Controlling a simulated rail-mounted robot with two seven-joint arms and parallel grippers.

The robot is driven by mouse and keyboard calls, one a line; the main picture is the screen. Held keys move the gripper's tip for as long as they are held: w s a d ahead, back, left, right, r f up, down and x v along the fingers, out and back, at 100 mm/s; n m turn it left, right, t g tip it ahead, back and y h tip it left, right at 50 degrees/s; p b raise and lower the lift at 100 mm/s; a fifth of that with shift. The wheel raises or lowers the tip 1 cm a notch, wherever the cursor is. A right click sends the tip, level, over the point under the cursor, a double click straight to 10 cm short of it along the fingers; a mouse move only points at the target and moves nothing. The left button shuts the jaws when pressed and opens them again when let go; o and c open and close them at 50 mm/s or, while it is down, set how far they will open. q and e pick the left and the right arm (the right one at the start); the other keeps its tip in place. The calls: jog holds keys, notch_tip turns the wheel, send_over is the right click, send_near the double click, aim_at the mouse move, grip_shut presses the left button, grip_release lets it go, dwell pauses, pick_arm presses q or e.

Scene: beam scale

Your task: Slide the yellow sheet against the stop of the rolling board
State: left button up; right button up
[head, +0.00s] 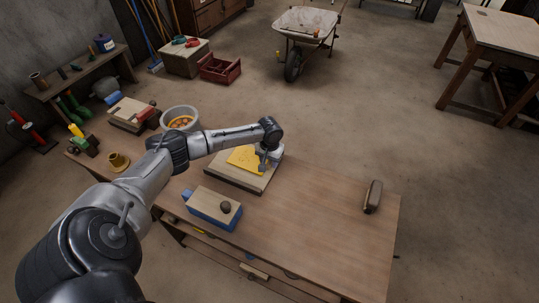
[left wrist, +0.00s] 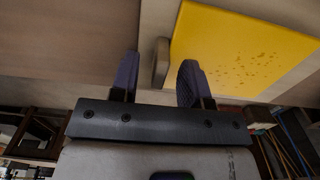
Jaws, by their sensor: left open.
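The yellow sheet (head: 243,158) lies on the pale rolling board (head: 235,182) near the middle of the bench. In the left wrist view the sheet (left wrist: 240,48) shows dark specks. A narrow pale piece with a rounded end, perhaps the stop (left wrist: 161,63), stands beside the sheet's edge there. My left gripper (head: 265,164) is over the board's right part. In the left wrist view its fingers (left wrist: 158,58) are apart, with the pale piece showing between them; contact cannot be told. The arm partly hides the board's far side. My right gripper is not in view.
A blue-sided box with a wooden top and dark knob (head: 216,208) stands in front of the board. A grey bowl (head: 181,117) stands behind, left. A brown brush-like object (head: 373,196) lies at the right. The bench (head: 310,225) between is clear.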

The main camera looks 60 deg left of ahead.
pick_arm(q)
jog(key=shift+f, duration=0.4)
grip_shut()
dwell(0.4)
